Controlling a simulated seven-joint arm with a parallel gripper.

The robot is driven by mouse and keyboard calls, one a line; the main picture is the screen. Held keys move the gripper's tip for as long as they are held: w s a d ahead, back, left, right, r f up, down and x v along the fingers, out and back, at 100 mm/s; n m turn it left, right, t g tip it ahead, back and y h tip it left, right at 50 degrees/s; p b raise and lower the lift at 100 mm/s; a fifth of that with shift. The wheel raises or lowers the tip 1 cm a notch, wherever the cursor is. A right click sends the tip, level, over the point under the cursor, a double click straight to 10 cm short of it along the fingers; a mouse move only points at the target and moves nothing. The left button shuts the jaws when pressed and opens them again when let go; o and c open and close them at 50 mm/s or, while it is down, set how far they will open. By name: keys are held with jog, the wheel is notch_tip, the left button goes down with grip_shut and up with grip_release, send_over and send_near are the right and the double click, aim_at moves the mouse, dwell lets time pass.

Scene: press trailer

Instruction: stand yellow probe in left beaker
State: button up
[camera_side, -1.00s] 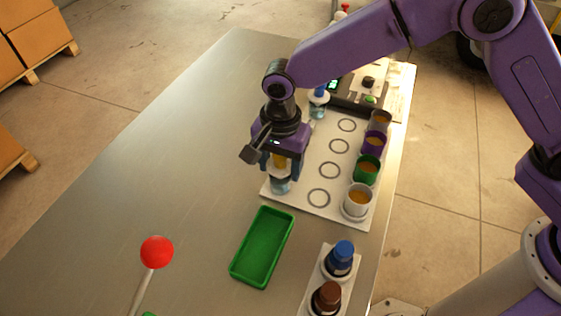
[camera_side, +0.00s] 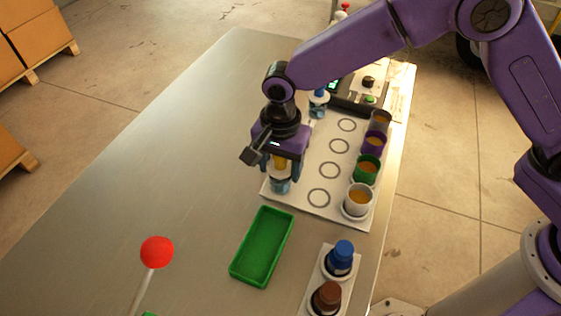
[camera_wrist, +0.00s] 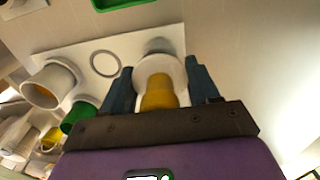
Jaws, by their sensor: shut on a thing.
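The yellow probe (camera_side: 280,162) is upright between the fingers of my gripper (camera_side: 281,170), which is shut on it. In the wrist view the yellow probe (camera_wrist: 158,92) has a wide white collar (camera_wrist: 160,70) between the blue fingers. The left beaker (camera_side: 280,186) is clear and bluish, at the near left corner of the white board. The probe's lower end is at this beaker; the collar and fingers hide how deep it sits. A second beaker (camera_side: 317,112), farther back, holds a blue-topped probe (camera_side: 319,92).
White, green (camera_side: 367,170) and purple cups line the board's right side, beside printed rings. A green tray (camera_side: 262,248) and a rack with blue and brown bottles (camera_side: 327,298) lie nearer. A red ball on a rod (camera_side: 157,252) stands front left. The table's left side is clear.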

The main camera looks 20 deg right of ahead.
jog(key=shift+f, duration=0.4)
jog(key=o, duration=0.9)
jog(key=shift+r, duration=0.1)
jog(key=shift+r, duration=5.4)
jog(key=shift+r, duration=0.1)
notch_tip(320, 180, up, 9)
